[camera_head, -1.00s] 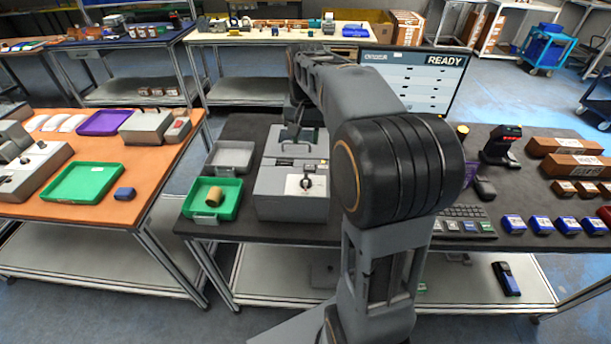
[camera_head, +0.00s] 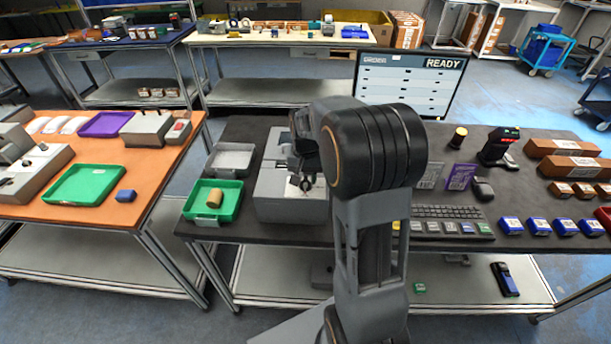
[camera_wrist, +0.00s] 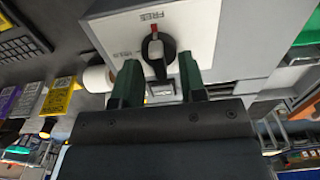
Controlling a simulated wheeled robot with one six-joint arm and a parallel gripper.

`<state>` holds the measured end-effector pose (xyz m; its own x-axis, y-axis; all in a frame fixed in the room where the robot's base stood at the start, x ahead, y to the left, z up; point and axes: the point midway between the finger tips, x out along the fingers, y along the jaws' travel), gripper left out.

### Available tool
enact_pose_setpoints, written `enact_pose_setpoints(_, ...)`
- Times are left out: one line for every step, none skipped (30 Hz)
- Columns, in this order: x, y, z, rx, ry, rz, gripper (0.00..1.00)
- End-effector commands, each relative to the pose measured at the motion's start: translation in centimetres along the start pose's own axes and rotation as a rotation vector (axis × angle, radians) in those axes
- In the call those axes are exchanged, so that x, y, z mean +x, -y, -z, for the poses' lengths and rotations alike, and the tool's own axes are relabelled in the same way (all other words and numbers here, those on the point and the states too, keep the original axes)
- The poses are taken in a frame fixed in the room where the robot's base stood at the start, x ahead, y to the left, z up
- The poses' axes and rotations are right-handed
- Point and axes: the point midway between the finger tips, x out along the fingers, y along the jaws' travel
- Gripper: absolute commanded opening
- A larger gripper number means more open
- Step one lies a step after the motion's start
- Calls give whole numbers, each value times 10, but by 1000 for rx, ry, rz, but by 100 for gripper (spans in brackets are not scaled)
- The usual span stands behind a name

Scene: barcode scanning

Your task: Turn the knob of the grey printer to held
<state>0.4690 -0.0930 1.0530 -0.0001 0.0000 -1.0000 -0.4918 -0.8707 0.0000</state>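The grey printer (camera_head: 272,208) stands on the dark table in the head view, partly hidden by my arm. In the wrist view its white panel (camera_wrist: 205,38) carries a black knob (camera_wrist: 153,58). The knob's red-tipped end points at the upper label, which seems to read FREE upside down. A second label (camera_wrist: 128,53) at the knob's left is too small to read surely. My gripper (camera_wrist: 158,74) is open, its two green fingers apart at the lower left and lower right of the knob. I see no clear contact. In the head view my gripper (camera_head: 308,186) is over the printer's front.
A green tray (camera_head: 230,211) with a tan roll and a grey tray (camera_head: 247,160) stand left of the printer. A keyboard (camera_head: 447,212), a scanner stand (camera_head: 498,150) and blue boxes (camera_head: 539,226) lie to the right. A READY screen (camera_head: 408,85) stands behind.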

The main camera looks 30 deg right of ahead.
Motion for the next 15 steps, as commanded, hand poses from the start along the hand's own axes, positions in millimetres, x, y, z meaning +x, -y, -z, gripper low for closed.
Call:
enact_pose_setpoints(2, 0, 0, 0, 1, 0, 38)
enact_pose_setpoints(2, 0, 0, 0, 0, 0, 38)
enact_pose_setpoints(3, 0, 0, 0, 0, 0, 38)
enact_pose_setpoints(3, 0, 0, 0, 0, 0, 38)
enact_pose_setpoints(3, 0, 0, 0, 0, 0, 38)
enact_pose_setpoints(3, 0, 0, 0, 0, 0, 38)
enact_pose_setpoints(3, 0, 0, 0, 0, 0, 38)
enact_pose_setpoints(3, 0, 0, 0, 0, 0, 38)
enact_pose_setpoints(3, 0, 0, 0, 0, 0, 38)
enact_pose_setpoints(3, 0, 0, 0, 0, 0, 38)
enact_pose_setpoints(3, 0, 0, 0, 0, 0, 36)
enact_pose_setpoints(3, 0, 0, 0, 0, 0, 33)
enact_pose_setpoints(3, 0, 0, 0, 0, 0, 30)
enact_pose_setpoints(3, 0, 0, 0, 0, 0, 27)
enact_pose_setpoints(3, 0, 0, 0, 0, 0, 23)
